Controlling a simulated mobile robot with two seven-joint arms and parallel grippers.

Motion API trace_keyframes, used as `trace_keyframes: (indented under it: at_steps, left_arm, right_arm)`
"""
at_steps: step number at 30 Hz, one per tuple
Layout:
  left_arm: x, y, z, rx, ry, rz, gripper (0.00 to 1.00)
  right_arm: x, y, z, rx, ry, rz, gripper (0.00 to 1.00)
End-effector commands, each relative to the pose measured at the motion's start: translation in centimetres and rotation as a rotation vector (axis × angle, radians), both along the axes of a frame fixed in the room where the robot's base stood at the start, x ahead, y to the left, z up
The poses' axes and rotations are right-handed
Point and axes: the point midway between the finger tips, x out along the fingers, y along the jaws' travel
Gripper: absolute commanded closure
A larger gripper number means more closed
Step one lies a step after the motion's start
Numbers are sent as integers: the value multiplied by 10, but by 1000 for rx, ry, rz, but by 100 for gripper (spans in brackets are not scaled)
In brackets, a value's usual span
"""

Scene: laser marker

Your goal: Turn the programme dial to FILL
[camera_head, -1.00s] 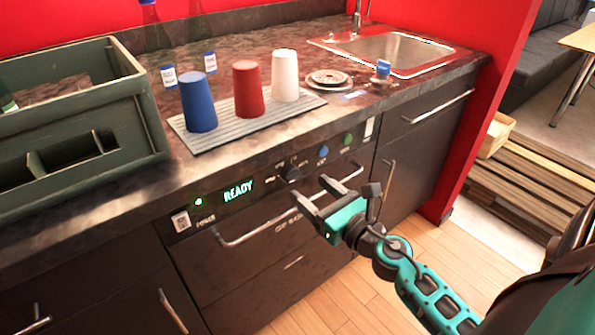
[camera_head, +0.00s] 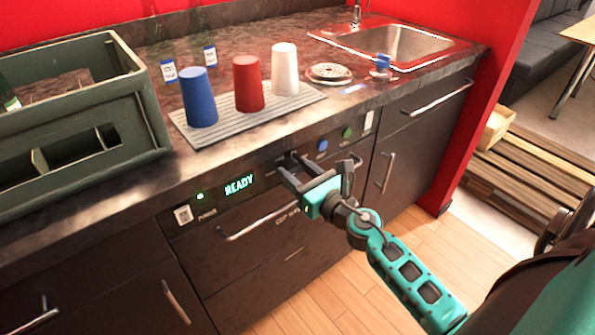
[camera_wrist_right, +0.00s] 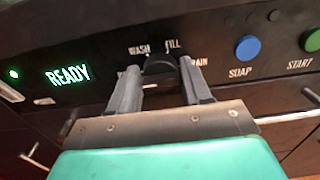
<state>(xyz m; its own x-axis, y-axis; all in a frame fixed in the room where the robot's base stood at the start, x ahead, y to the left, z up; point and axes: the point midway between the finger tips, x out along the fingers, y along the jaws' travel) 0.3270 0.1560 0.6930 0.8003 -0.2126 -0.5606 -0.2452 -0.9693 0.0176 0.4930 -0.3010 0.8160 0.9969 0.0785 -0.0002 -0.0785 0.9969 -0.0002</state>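The black programme dial (camera_wrist_right: 160,64) sits on the dark control panel, with WASH, FILL and partly hidden DRAIN lettering around it in the right wrist view. Its pointer direction cannot be made out. My right gripper (camera_wrist_right: 158,70) is open, with one finger on each side of the dial; I cannot tell whether either finger touches it. In the head view my right gripper (camera_head: 290,163) is at the panel and largely hides the dial. My left gripper is not in view.
A green READY display (camera_wrist_right: 68,75) is left of the dial. A blue SOAP button (camera_wrist_right: 247,48) and green START button (camera_head: 347,132) are to its right. A drawer handle (camera_head: 258,222) runs below. Cups stand on a ridged mat (camera_head: 235,125) above the panel.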

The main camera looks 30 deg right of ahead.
Motion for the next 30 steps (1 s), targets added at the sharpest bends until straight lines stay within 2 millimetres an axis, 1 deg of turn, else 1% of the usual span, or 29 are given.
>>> trace_keyframes:
  at_steps: [1,9,11,17,22,26,30]
  left_arm:
    - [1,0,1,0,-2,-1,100]
    - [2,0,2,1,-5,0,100]
    - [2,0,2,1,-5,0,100]
    - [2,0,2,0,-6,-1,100]
    - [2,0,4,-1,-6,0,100]
    - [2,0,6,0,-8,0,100]
    - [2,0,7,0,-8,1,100]
  right_arm:
    - [0,0,0,0,0,0,57]
    - [0,0,0,0,0,0,83]
    - [0,0,0,0,0,0,88]
    - [0,0,0,14,1,0,88]
    - [0,0,0,68,6,0,88]
    - [0,-1,0,147,13,-1,88]
    - [0,-1,0,263,22,-1,88]
